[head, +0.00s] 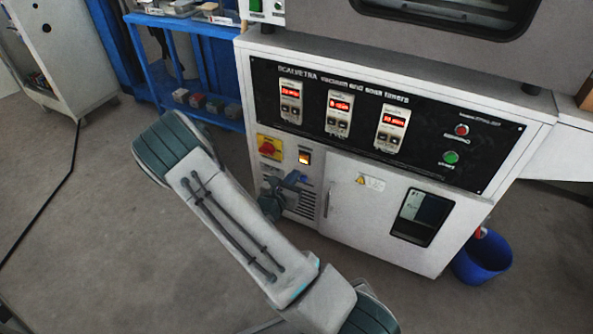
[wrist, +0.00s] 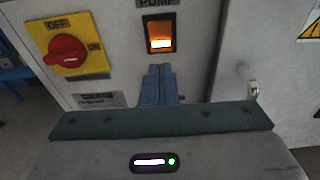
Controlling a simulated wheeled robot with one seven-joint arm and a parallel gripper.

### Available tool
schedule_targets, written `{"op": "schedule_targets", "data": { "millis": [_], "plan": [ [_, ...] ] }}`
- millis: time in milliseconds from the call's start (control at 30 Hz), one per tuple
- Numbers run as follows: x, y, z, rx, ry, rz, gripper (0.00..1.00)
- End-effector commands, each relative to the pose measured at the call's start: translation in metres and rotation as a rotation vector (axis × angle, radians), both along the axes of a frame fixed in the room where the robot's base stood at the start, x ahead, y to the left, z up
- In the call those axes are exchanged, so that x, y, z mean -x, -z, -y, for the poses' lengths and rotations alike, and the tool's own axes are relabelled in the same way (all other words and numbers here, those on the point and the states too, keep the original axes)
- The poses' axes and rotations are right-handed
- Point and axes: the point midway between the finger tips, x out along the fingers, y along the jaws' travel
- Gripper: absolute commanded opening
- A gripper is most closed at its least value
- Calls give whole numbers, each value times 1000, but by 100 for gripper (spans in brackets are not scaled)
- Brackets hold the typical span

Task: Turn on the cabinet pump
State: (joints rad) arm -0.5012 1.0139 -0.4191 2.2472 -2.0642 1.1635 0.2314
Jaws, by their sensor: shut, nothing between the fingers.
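The white cabinet (head: 345,195) has an orange-lit pump rocker switch (head: 304,157) on its lower left front. In the wrist view the switch (wrist: 160,35) sits under a label reading PUMP, with its glow brightest at the bottom. My gripper (head: 303,176) is just below the switch in the head view. In the wrist view its blue-grey fingers (wrist: 158,70) are together and empty, with the tips a little below the switch. I cannot tell whether they touch the panel.
A red rotary switch on a yellow plate (wrist: 68,50) is left of the pump switch. A cabinet door handle (wrist: 250,82) is to the right. A blue shelf (head: 190,105) stands behind, and a blue bucket (head: 483,258) sits at the right. Open floor lies in front.

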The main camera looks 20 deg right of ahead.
Motion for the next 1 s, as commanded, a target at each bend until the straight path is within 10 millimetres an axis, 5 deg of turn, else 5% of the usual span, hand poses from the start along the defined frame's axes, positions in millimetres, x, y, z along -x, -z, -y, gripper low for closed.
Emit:
{"op": "schedule_targets", "data": {
  "millis": [433,1000],
  "plan": [
    [57,10,-75,0,-9,-2,0],
    [67,13,-83,0,-2,-1,0]
  ]
}}
